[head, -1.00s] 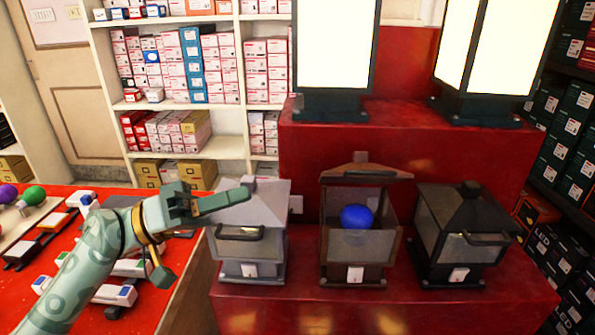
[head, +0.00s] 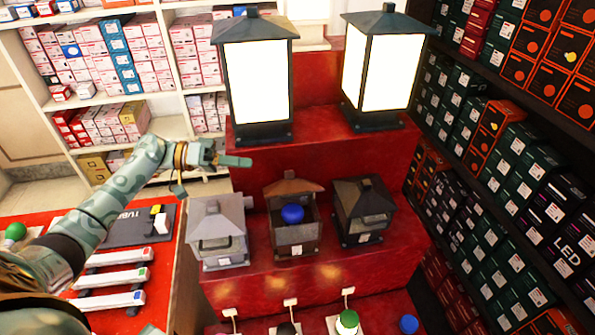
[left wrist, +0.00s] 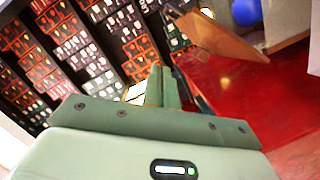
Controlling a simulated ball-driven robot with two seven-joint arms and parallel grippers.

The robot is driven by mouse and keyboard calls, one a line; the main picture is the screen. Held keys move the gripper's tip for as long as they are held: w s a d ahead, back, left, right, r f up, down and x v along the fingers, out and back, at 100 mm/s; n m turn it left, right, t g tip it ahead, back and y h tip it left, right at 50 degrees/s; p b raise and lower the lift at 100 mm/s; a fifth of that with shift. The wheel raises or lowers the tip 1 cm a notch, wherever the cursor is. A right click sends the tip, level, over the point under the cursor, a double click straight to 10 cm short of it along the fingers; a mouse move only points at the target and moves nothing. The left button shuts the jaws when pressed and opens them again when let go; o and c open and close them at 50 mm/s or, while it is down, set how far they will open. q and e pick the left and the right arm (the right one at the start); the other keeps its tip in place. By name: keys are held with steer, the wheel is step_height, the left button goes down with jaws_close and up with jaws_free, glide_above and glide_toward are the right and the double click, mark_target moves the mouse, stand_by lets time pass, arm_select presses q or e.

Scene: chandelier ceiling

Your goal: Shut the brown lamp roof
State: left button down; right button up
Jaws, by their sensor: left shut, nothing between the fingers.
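The brown lamp (head: 295,235) stands in the middle of the red step in the head view. Its brown roof (head: 291,188) is open, raised at the back, and a blue bulb (head: 292,214) shows inside. The left wrist view shows the roof as a brown panel (left wrist: 218,37) with the blue bulb (left wrist: 246,12) beyond it. My left gripper (head: 246,162) is shut and empty, up and to the left of the open roof, apart from it. Its fingers (left wrist: 163,88) also show together in the left wrist view. My right gripper is not in view.
A grey lamp (head: 217,233) stands left of the brown one and a black lamp (head: 362,212) right of it, both roofed. Two lit lanterns (head: 257,80) (head: 382,75) stand on the higher red step behind. Shelves of boxes (head: 500,190) line the right side.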

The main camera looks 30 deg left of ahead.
arm_select(q)
steer(key=p, duration=0.3)
glide_above(285, 193)
steer(key=w+a, duration=0.2)
steer(key=shift+s+d+f, duration=0.1)
steer(key=shift+d+f, duration=0.15)
steer(key=shift+f, duration=0.3)
steer(key=shift+s+d+f+p, duration=0.5)
steer(key=shift+s+d+f, duration=0.3)
steer(key=shift+s+f, duration=0.25)
steer(key=shift+s+d+f, duration=0.15)
steer(key=shift+d+f, duration=0.05)
steer(key=shift+f, duration=0.25)
steer(key=shift+m, duration=0.3)
